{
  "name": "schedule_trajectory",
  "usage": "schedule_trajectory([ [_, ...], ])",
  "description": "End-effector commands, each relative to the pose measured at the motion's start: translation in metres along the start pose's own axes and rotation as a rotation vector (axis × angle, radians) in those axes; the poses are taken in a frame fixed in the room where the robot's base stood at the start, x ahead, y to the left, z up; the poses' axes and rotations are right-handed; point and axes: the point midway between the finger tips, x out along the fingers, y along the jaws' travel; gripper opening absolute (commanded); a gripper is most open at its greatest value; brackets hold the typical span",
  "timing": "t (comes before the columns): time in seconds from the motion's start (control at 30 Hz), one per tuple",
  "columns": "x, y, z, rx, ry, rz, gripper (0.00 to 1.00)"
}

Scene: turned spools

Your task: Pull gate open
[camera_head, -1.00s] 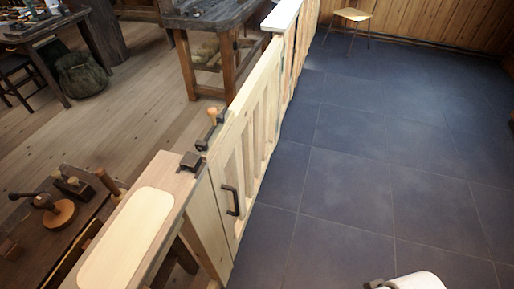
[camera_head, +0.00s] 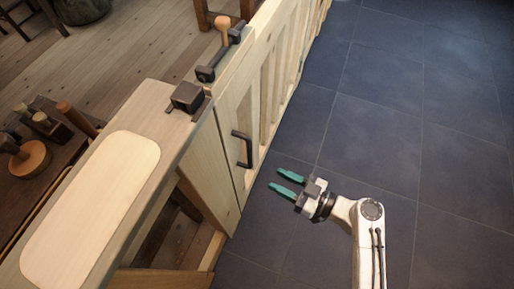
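The gate (camera_head: 262,88) is pale slatted wood and runs from the middle toward the upper right. It looks shut, in line with the wooden post beside the counter. A black bar handle (camera_head: 249,150) is on its near face. A dark latch (camera_head: 212,72) with an orange-brown wooden knob sits on top, next to a dark catch block (camera_head: 187,97) on the counter end. My gripper (camera_head: 281,181) has two green fingers spread apart with nothing between them. It is over the tiled floor, to the right of and below the handle in the picture, not touching it.
A wooden counter (camera_head: 150,103) with a pale oval-ended inlay fills the lower left, with open shelving under it. A bench with wooden tools (camera_head: 24,155) stands beyond it. The dark tiled floor (camera_head: 400,120) right of the gate is clear.

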Motion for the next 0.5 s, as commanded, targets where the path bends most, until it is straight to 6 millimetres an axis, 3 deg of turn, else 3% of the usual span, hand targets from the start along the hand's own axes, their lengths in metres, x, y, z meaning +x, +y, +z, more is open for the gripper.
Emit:
schedule_trajectory([
  [0.27, 0.015, 0.012, -0.006, -0.047, 0.092, 0.038, 0.38],
  [0.5, 0.053, 0.013, -0.010, -0.047, 0.091, 0.034, 0.38],
])
